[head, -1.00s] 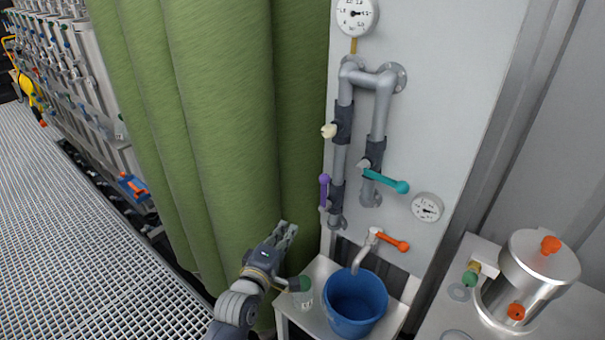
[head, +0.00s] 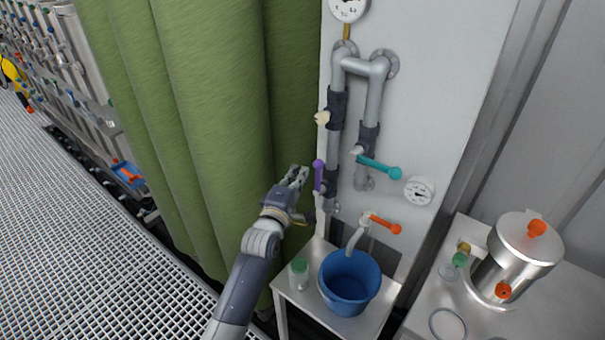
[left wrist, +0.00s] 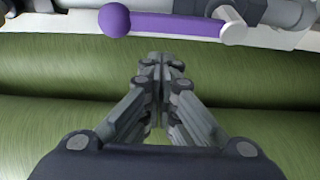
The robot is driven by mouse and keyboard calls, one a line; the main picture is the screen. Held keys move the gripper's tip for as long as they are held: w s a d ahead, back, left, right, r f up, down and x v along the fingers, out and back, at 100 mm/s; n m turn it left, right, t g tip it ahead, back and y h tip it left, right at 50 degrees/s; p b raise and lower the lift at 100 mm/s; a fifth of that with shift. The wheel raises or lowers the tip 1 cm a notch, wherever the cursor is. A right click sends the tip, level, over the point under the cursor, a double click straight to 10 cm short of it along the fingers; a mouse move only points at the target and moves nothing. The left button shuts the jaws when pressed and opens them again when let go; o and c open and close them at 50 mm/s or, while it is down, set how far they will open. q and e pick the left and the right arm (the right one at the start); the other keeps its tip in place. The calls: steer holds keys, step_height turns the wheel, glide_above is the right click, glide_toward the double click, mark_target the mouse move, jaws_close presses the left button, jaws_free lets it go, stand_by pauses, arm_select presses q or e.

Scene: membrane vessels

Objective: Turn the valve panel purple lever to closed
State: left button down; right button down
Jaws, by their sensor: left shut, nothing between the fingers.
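The purple lever (head: 318,176) is on the lower left pipe of the white valve panel (head: 440,110). It stands along the pipe, with its round knob at the top. In the left wrist view the purple lever (left wrist: 165,24) lies across the top, knob to the left and pale pivot to the right. My left gripper (head: 299,174) is shut and empty, just left of the lever in the head view. In the wrist view its fingertips (left wrist: 158,62) are below the lever with a visible gap, against the green curtain. My right gripper is not in view.
A teal lever (head: 380,166), a cream handle (head: 322,118) and an orange tap lever (head: 384,224) are on the panel. Below stand a blue bucket (head: 349,284) and a green-capped jar (head: 299,274). The green curtain (head: 215,130) hangs at left.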

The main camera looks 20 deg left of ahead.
arm_select(q)
steer(key=shift+s+d+r, duration=0.1)
steer(key=shift+s+d, duration=0.1)
steer(key=shift+d, duration=0.25)
steer(key=shift+s+d+r, duration=0.1)
steer(key=shift+s+d, duration=0.1)
steer(key=shift+d, duration=0.25)
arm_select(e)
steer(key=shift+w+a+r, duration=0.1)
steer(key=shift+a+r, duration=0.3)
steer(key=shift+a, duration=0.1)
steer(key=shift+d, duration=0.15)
arm_select(q)
steer(key=shift+d+m, duration=0.15)
steer(key=shift+m, duration=0.15)
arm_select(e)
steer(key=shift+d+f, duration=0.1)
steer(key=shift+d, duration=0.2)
arm_select(q)
steer(key=shift+s, duration=0.1)
